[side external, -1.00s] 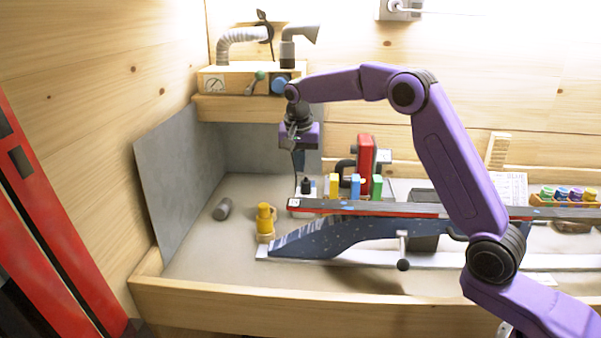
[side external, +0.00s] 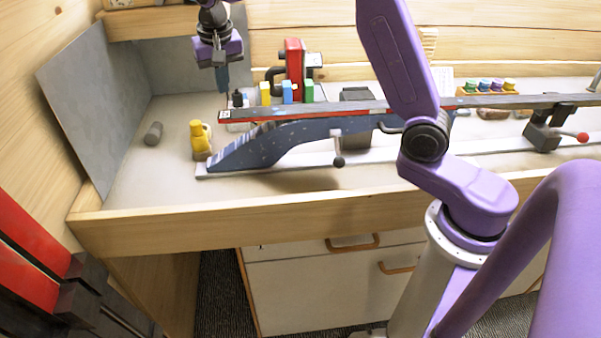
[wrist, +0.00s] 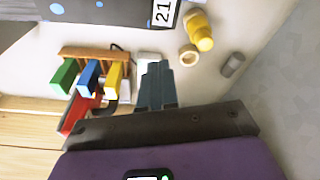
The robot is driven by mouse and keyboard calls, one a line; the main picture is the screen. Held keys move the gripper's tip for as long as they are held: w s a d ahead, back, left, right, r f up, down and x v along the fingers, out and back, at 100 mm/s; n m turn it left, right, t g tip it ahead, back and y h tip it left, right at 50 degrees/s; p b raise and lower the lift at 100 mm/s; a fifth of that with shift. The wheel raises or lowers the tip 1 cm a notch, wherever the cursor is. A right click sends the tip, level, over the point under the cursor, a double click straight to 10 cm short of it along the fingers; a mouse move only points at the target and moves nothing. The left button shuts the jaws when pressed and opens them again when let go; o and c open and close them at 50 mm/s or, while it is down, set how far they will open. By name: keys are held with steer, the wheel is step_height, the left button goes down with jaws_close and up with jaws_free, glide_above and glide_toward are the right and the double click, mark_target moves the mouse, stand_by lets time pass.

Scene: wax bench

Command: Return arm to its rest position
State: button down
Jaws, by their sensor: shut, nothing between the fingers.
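My gripper (side external: 222,79) hangs at the upper left in the side external view, fingers pointing down, above the bench behind the left end of the long ski (side external: 345,109). In the wrist view my gripper (wrist: 156,75) shows its two grey fingers together, with nothing between them. The ski (wrist: 100,10) crosses the top of that view, with a label reading 21 at its end. My upper arm rises out of the top of the side external view, so part of the arm is hidden.
Yellow (side external: 265,93), blue (side external: 287,92) and green (side external: 309,91) blocks and a red iron (side external: 294,62) stand behind the ski. A yellow bottle (side external: 198,140) and grey cylinder (side external: 153,133) are at left. A vise (side external: 548,130) is at right. Grey panels (side external: 85,105) border the left.

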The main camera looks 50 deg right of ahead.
steer(key=s+a+n+y, duration=0.1)
steer(key=s+a+n, duration=0.3)
steer(key=s, duration=0.6)
steer(key=s+a+n, duration=0.2)
steer(key=s+n, duration=0.3)
steer(key=s, duration=0.5)
steer(key=s+d+f+n, duration=0.1)
steer(key=s+d+n, duration=0.1)
steer(key=s, duration=0.4)
steer(key=s+d+f+n+g, duration=0.1)
steer(key=s+d+f+n, duration=0.1)
steer(key=s+n, duration=0.2)
steer(key=s+d+f+n, duration=0.2)
steer(key=s+d+n, duration=0.1)
steer(key=s, duration=0.7)
steer(key=shift+s+g+y, duration=0.2)
steer(key=shift+g+y, duration=0.1)
